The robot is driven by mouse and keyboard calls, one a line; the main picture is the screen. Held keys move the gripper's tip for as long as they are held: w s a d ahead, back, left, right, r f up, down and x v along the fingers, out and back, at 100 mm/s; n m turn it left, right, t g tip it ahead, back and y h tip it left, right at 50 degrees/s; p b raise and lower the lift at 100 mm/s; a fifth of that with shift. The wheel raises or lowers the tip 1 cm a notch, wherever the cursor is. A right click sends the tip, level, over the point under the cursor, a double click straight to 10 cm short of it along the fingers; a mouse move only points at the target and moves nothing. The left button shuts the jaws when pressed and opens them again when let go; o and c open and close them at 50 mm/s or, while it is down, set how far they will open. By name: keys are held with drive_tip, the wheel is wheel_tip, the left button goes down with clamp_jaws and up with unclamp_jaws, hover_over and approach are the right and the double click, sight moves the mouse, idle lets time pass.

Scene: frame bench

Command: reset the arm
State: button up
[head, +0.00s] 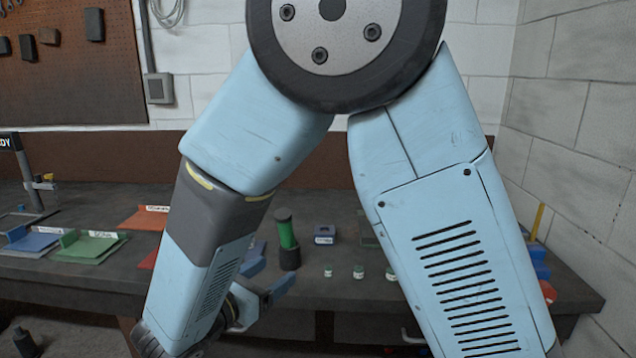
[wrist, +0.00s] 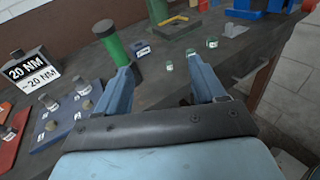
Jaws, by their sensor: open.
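My arm, in pale blue and grey, is bent and fills much of the head view. My gripper (head: 268,278) hangs low in front of the bench edge, partly hidden behind my own forearm. In the wrist view my gripper (wrist: 160,80) has its two blue fingers wide apart with nothing between them. The fingers point toward the bench top (wrist: 150,83). A green cylinder with a dark base (head: 287,235) stands just beyond the gripper; it also shows past the left finger in the wrist view (wrist: 112,45).
Several small green-topped jars (head: 358,272) stand near the front edge, close to a small labelled block (head: 324,235). Red (head: 147,218), green (head: 93,246) and blue (head: 33,241) trays lie left. A "20 NM" sign (wrist: 30,72) stands left. Blue bins (head: 538,262) are right, near the wall.

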drive_tip(key=d+r+m+g, duration=0.3)
drive_tip(key=d+m+g, duration=0.3)
drive_tip(key=d, duration=0.5)
drive_tip(key=d+r+m+g, duration=0.2)
drive_tip(key=d+m+g, duration=0.4)
drive_tip(key=d, duration=0.6)
drive_tip(key=s+d+r+m+t+y, duration=0.3)
drive_tip(key=s+d+r+m+y, duration=0.4)
drive_tip(key=m, duration=0.9)
drive_tip(key=shift+s+d+r+m+y, duration=0.25)
drive_tip(key=shift+s+d+m+y, duration=0.15)
drive_tip(key=shift+s+d+y, duration=0.8)
drive_tip(key=shift+d, duration=0.15)
